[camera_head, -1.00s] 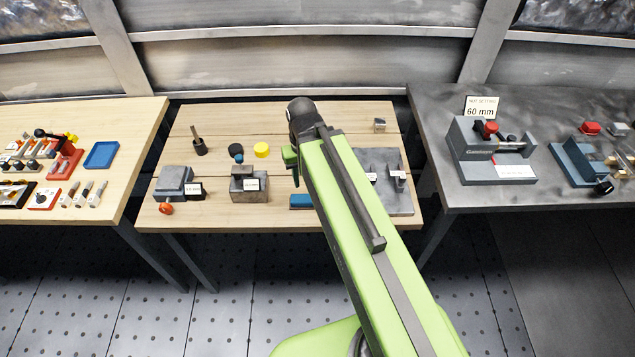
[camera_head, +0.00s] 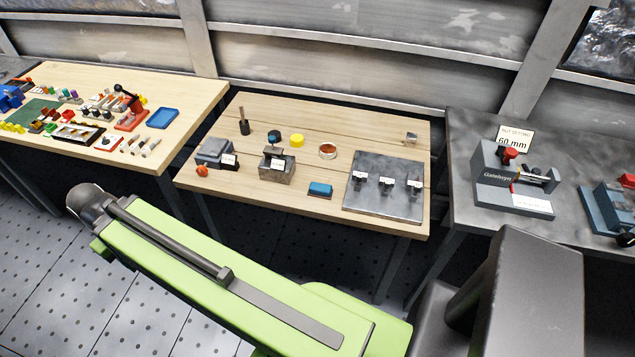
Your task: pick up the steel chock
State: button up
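No piece is clearly marked as the steel chock. Several small dark metal pieces (camera_head: 387,184) with white tags stand in a row on a grey steel plate (camera_head: 377,208) at the right of the middle wooden table. A small shiny metal block (camera_head: 410,138) sits behind the plate, near the table's back right corner. A grey slotted block (camera_head: 277,172) with a label stands left of centre, and another grey block (camera_head: 213,151) stands farther left. My green arm crosses the lower left, in front of the table. My gripper itself does not show.
The middle table (camera_head: 330,222) also holds a blue block (camera_head: 320,189), a yellow cylinder (camera_head: 297,140), a copper-coloured ring (camera_head: 328,151) and an orange knob (camera_head: 202,171). A crowded wooden table (camera_head: 190,100) stands left. A grey bench (camera_head: 462,165) with a vise-like fixture (camera_head: 510,180) stands right.

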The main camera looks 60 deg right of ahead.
aim_at(359, 177)
jog(key=u, duration=0.05)
jog(key=k, duration=0.55)
jog(key=u, duration=0.8)
jog(key=k, duration=0.95)
jog(key=z, duration=0.1)
jog(key=i, duration=0.95)
jog(key=u, duration=0.05)
